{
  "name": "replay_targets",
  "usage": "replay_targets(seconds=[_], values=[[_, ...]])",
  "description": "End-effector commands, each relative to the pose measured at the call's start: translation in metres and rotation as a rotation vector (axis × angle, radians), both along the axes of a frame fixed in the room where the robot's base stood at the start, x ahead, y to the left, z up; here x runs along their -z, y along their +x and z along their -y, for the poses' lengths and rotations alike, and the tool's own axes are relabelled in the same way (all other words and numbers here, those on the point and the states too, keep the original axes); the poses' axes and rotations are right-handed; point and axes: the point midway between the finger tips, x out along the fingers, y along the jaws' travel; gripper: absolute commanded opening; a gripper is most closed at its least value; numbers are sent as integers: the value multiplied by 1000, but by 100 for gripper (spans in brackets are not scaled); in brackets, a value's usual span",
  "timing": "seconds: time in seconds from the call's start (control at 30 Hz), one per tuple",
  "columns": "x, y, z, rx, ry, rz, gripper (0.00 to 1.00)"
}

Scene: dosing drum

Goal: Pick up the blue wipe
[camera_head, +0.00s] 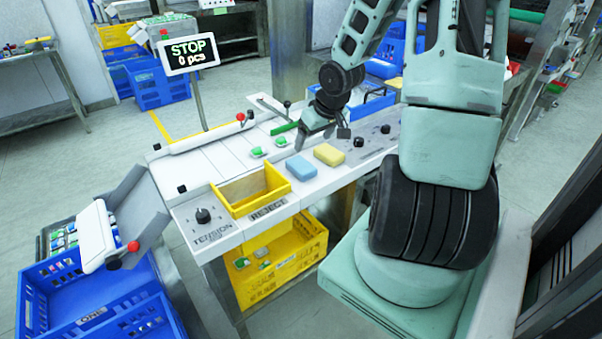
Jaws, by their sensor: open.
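The blue wipe (300,168) lies flat on the white machine top, just right of the yellow reject bin. A yellow wipe (329,154) lies close beside it on the right. My gripper (316,140) is above the machine top, behind and a little above the two wipes. It is open, and I see nothing between its fingers. The exact height of the fingertips over the surface is hard to tell.
The yellow reject bin (282,199) stands at the table's front edge. Small green items (257,152) lie behind the wipes. Black knobs (359,142) stand to the right. A STOP display (188,54) rises at the back. A blue crate (45,300) is at lower left.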

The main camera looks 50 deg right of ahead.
Motion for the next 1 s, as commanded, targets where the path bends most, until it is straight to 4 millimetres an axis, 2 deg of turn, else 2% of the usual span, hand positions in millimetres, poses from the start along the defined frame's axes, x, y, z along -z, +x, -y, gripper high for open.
replay_targets(seconds=[0.03, 0.3, 0.63, 0.9, 1.0], values=[[18, 5, 0, -6, 0, -2, 80], [65, 25, 5, -5, 0, -2, 80], [87, 36, 9, -2, -1, -1, 80], [120, 54, 17, -2, 1, -2, 80], [125, 56, 17, -2, -1, -1, 80]])
